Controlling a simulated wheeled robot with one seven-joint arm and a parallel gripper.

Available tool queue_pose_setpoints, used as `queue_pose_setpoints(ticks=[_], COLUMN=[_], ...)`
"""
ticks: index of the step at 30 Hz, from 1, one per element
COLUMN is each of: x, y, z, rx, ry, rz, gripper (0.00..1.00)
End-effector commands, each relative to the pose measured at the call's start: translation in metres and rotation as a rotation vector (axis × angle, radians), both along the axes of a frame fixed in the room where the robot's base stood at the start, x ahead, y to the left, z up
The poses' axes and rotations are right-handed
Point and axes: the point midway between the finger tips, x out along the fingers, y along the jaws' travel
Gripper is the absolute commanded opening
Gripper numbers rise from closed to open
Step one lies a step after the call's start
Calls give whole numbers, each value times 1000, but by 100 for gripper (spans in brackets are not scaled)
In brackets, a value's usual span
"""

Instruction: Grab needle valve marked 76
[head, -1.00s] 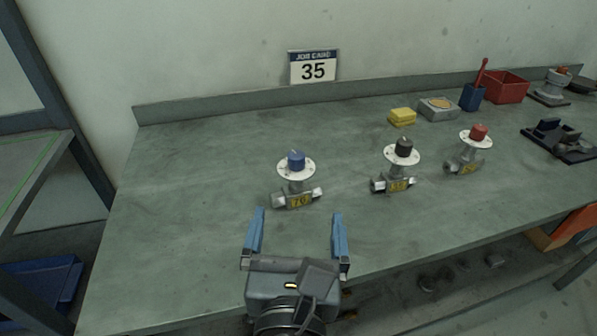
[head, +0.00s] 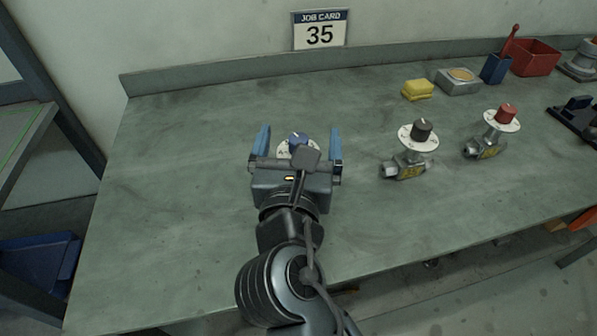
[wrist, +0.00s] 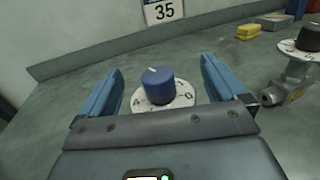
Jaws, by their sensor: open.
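The blue-knobbed needle valve (head: 298,139) stands on the bench, mostly hidden behind my gripper in the head view. The wrist view shows its blue knob (wrist: 158,86) and white dial between my fingers; its body and tag are hidden now. In the earlier head frame its yellow tag seems to read 76. My gripper (head: 299,134) is open, with one blue finger on each side of the valve and visible gaps to the dial. A black-knobbed valve (head: 409,163) and a red-knobbed valve (head: 488,148) stand to the right, their yellow tags too small to read surely.
A job card reading 35 (head: 320,31) is at the back wall. A yellow block (head: 417,90), a grey box (head: 458,87), a blue holder (head: 494,70) and a red bin (head: 536,58) stand at the back right. The bench (head: 170,190) is clear on the left.

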Motion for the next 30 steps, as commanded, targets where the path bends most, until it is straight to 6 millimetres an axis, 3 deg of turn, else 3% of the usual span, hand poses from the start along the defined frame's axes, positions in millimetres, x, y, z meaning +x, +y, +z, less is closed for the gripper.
queue_pose_setpoints(ticks=[10, 30], x=[9, 9], y=[-1, -1], z=[0, 0], rx=[1, 1], ry=[1, 1], rz=[0, 0], gripper=[97, 33])
